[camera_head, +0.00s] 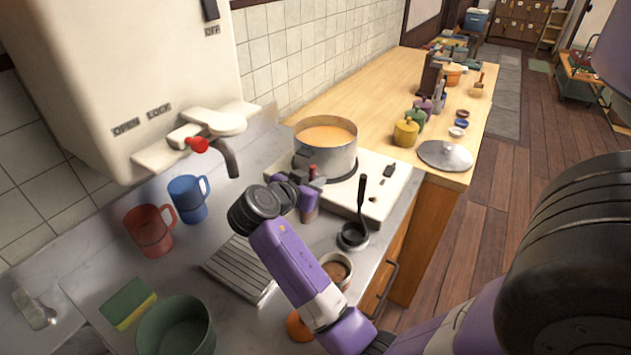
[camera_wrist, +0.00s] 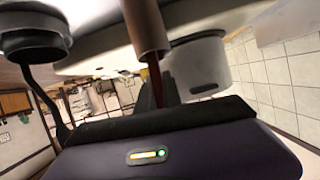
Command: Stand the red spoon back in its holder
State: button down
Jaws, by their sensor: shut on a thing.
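My gripper (camera_head: 303,174) is over the counter in front of the stove, shut on the red spoon (camera_head: 319,181). In the wrist view the dark red handle (camera_wrist: 156,82) runs between my dark fingers toward a brownish cylinder (camera_wrist: 147,28). That cylinder looks like the holder (camera_head: 309,206), which stands just below my gripper in the head view. The spoon appears roughly upright and lined up with the holder's mouth. My fingers hide part of it, so I cannot tell how deep it sits.
A steel pot of soup (camera_head: 326,158) sits on the white stove behind my gripper. A black ladle (camera_head: 361,193) stands in a black holder to the right. A brown-filled cup (camera_head: 336,268) is below my arm. Blue (camera_head: 188,199) and red (camera_head: 150,231) mugs stand left.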

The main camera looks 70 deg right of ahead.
jog(key=c, duration=0.9)
grip_release()
jog(key=shift+o, duration=0.2)
jog(key=shift+r, duration=0.1)
notch_tip(320, 180, up, 7)
jog(key=p, duration=0.4)
jog(key=shift+p, duration=0.3)
dwell(0.6)
